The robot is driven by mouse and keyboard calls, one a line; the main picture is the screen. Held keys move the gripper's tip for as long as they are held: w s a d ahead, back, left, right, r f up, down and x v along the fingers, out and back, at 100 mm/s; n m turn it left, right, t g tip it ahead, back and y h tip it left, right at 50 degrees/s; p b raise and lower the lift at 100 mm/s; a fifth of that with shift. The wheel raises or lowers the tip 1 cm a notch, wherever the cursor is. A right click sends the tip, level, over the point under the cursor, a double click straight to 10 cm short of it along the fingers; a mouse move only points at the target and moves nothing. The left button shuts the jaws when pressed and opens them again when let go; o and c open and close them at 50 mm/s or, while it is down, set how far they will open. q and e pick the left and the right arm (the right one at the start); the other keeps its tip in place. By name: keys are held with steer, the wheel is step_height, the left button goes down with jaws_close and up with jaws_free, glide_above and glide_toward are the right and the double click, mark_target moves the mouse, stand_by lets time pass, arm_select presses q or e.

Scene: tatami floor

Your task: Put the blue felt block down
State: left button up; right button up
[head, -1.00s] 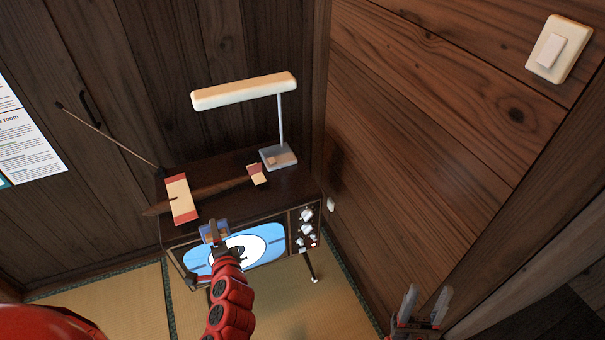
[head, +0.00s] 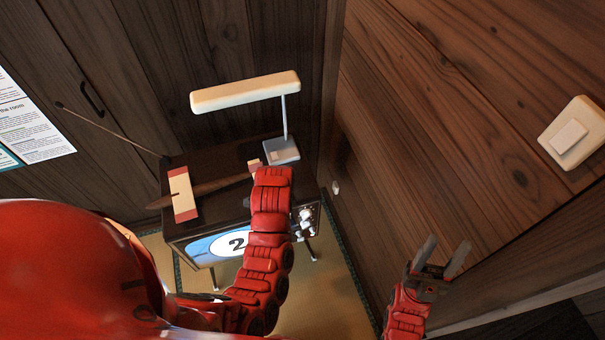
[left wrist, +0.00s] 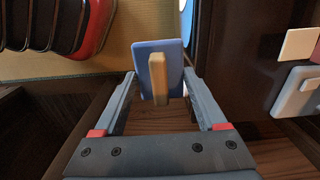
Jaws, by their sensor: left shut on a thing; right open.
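The blue felt block (left wrist: 142,58) shows in the left wrist view between the fingertips of my left gripper (left wrist: 159,74). It is a flat blue slab with a pale wooden grip bar on it. My left gripper is shut on it. In the head view the left gripper and the block are hidden behind my red left arm, which reaches over the front of the TV set (head: 218,247). My right gripper (head: 446,246) is open and empty at the lower right, near the wooden wall.
On the dark TV top lie a wooden model plane (head: 182,195) and a desk lamp (head: 245,93) at the back right. An antenna (head: 110,130) sticks out left. A wall switch (head: 572,133) is at right. Tatami (head: 325,300) shows below.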

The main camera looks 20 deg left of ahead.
arm_select(q)
steer(key=shift+w+d+r, duration=0.25)
steer(key=shift+d+r, duration=0.15)
steer(key=shift+d, duration=0.15)
steer(key=shift+s, duration=0.15)
